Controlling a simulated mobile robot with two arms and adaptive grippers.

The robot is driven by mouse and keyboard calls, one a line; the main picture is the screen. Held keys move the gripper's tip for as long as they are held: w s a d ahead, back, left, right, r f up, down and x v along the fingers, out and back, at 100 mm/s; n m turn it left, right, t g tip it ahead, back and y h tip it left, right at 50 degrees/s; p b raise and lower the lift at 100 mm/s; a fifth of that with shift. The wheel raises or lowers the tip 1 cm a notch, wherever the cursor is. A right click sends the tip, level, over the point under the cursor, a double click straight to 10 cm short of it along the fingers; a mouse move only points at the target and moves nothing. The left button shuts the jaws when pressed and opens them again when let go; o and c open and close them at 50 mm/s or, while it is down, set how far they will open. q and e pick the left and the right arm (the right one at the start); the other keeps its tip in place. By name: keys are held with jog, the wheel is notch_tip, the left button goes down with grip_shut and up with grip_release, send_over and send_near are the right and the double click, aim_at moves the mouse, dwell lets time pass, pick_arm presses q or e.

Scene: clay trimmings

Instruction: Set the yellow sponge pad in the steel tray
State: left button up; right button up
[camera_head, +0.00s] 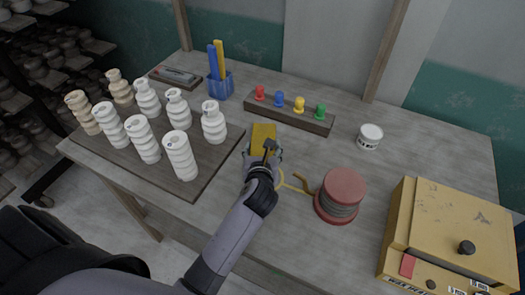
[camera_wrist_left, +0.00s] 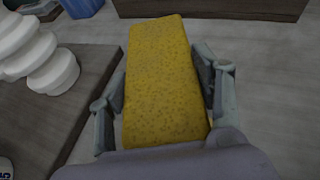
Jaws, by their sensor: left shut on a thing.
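The yellow sponge pad (camera_head: 263,134) is a flat rectangular block near the middle of the table. In the left wrist view the sponge (camera_wrist_left: 165,85) lies lengthwise between the two fingers of my left gripper (camera_wrist_left: 163,72), which press on its long sides. In the head view my left gripper (camera_head: 264,152) covers the sponge's near end. I cannot tell whether the sponge touches the tabletop. A small grey metallic piece (camera_head: 176,75) lies on a dark base at the back left; it is too small to tell if it is the steel tray. My right gripper is not in view.
White and tan ribbed pieces stand on a dark board (camera_head: 212,170) at left. Behind are a blue pen cup (camera_head: 221,86) and a wooden block (camera_head: 292,117) with coloured knobs. A red spool (camera_head: 341,194), white tub (camera_head: 370,136) and yellow box (camera_head: 445,235) stand right.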

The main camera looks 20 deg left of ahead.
pick_arm(q)
jog(key=shift+f, duration=0.3)
jog(key=shift+f, duration=0.1)
jog(key=o, duration=1.3)
